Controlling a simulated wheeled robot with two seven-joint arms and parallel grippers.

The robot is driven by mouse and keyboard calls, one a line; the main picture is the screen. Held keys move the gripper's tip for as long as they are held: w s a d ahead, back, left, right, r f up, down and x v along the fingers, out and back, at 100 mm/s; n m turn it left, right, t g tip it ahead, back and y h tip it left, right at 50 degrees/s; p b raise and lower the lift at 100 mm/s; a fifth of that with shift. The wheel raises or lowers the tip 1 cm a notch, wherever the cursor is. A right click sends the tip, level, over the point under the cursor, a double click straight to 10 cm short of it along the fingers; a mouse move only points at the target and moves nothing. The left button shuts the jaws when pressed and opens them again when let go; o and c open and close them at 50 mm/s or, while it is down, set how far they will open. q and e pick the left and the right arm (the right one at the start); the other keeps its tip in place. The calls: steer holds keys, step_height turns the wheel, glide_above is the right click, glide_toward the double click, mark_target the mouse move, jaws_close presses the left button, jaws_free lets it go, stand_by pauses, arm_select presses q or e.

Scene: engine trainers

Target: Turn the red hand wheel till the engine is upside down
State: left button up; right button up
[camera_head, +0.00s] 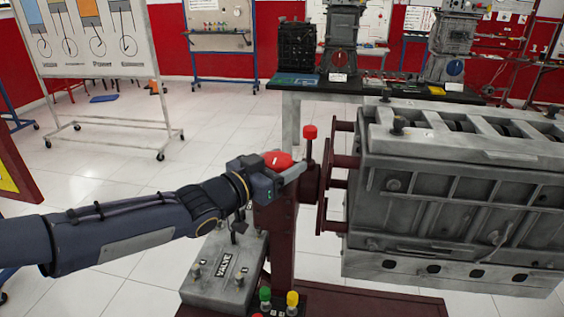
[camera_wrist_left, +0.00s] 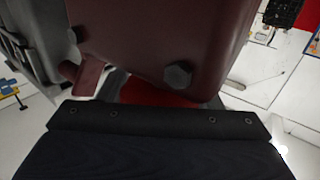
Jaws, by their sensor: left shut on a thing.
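The grey engine block (camera_head: 450,205) hangs on the right side of a dark red stand (camera_head: 283,235), its long side facing me. A face with several openings is on top and a row of holes runs along its lower edge. The red hand wheel (camera_head: 277,159) shows only in part, behind my left gripper (camera_head: 293,173) at the stand's head. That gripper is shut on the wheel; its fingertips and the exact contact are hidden. In the left wrist view, a strip of red (camera_wrist_left: 150,94) shows below a dark red housing (camera_wrist_left: 165,45) with bolts. My right gripper is not in view.
A red-knobbed lever (camera_head: 310,133) stands upright beside the gripper. A grey valve box (camera_head: 222,272) and colored knobs (camera_head: 292,298) sit low by the stand. A table (camera_head: 310,97) with engine parts is behind. White floor is free at left.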

arm_select(q)
steer(key=o, duration=1)
steer(key=shift+p+v, duration=0.7)
steer(key=shift+v, duration=3.2)
